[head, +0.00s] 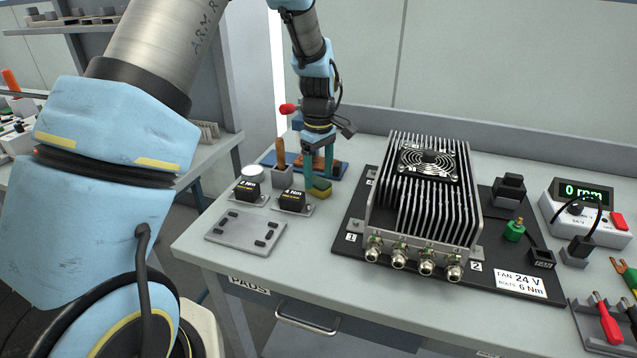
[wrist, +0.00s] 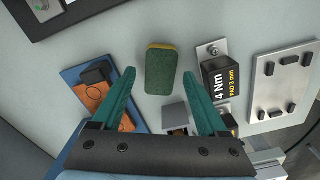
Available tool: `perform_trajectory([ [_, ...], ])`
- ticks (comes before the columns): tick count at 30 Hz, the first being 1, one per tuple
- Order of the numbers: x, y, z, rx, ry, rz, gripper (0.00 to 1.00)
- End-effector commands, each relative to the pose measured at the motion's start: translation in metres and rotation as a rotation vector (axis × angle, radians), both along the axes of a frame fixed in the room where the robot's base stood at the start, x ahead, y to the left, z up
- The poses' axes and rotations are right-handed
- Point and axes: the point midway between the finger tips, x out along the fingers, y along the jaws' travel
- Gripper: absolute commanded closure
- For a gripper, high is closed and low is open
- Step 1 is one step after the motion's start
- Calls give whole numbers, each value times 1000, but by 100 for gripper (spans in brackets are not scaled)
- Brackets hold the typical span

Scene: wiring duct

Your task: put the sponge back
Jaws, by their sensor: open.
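The sponge lies on the bare bench top, yellow with a dark green face. In the head view the sponge (head: 321,189) is just left of the black mat. In the wrist view the sponge (wrist: 161,70) is ahead of and between the fingertips. My gripper (head: 318,179) has its teal fingers pointing down over the bench beside the sponge. In the wrist view my gripper (wrist: 159,75) is open, with nothing held between the fingers. I cannot tell the exact height of the fingertips.
A blue tray (head: 341,174) lies behind my fingers. A grey holder (head: 281,175) with a wooden handle and black "Nm" blocks (head: 291,201) stand left of the sponge. A grey plate (head: 245,231) lies front left. A finned unit (head: 425,200) stands on the mat at right.

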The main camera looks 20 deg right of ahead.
Motion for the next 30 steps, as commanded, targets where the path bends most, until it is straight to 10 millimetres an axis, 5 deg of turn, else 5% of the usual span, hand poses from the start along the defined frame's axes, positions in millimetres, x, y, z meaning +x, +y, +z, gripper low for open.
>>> perform_trajectory([
  [12, 0, 0, 79, -1, -2, 0, 24],
  [23, 1, 4, 95, -1, 0, -2, 24],
  [26, 4, 30, 95, -6, -5, -27, 24],
  [30, 3, 113, 95, -21, -30, -135, 24],
])
